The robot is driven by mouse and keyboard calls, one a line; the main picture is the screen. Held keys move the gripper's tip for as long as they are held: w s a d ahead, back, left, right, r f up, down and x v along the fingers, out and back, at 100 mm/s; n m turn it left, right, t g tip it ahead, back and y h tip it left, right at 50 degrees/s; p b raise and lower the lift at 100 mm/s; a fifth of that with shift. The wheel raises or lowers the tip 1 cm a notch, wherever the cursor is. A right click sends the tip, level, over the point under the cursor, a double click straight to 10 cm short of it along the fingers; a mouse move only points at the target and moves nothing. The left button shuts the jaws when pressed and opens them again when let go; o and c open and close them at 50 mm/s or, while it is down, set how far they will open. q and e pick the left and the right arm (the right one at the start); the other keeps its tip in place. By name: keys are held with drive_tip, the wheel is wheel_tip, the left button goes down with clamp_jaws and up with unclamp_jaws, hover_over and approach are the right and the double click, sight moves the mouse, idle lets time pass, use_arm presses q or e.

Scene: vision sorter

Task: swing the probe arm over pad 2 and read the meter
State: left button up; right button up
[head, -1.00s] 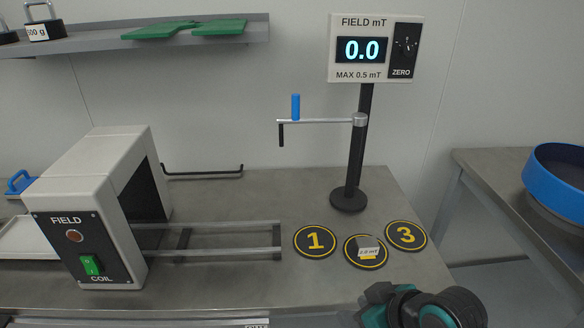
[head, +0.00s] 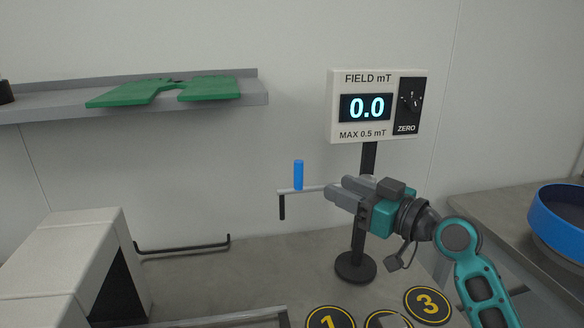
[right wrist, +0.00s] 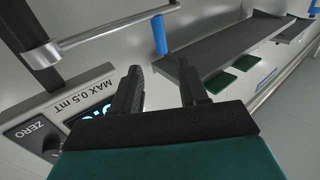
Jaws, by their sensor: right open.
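The probe arm is a thin grey bar (head: 290,191) on the black meter post, with a blue upright handle (head: 298,174) and a black probe tip hanging at its left end. The meter (head: 366,107) reads 0.0 with MAX 0.5 mT. My right gripper (head: 335,190) is open and empty, to the right of the blue handle, and hides part of the bar in the head view. In the right wrist view the blue handle (right wrist: 159,35) stands beyond the open fingers (right wrist: 160,92). Pad 2 (head: 388,319) is mostly cut off at the bottom edge. My left gripper is not in view.
Pads 1 (head: 330,318) and 3 (head: 428,305) lie beside pad 2 on the bench. The white field coil housing (head: 75,255) stands at the lower left. A shelf with green pieces (head: 150,92) is on the wall. A blue round tray (head: 560,213) sits at right.

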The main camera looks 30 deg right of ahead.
sight(302, 172)
drive_tip(key=p+x, duration=0.2)
drive_tip(key=x, duration=0.8)
drive_tip(key=shift+w+a, duration=0.2)
drive_tip(key=shift+w, duration=0.05)
drive_tip(key=shift+w+a, duration=0.2)
drive_tip(key=shift+w, duration=0.3)
drive_tip(key=shift+c, duration=0.3)
drive_tip(key=c, duration=0.6)
clamp_jaws()
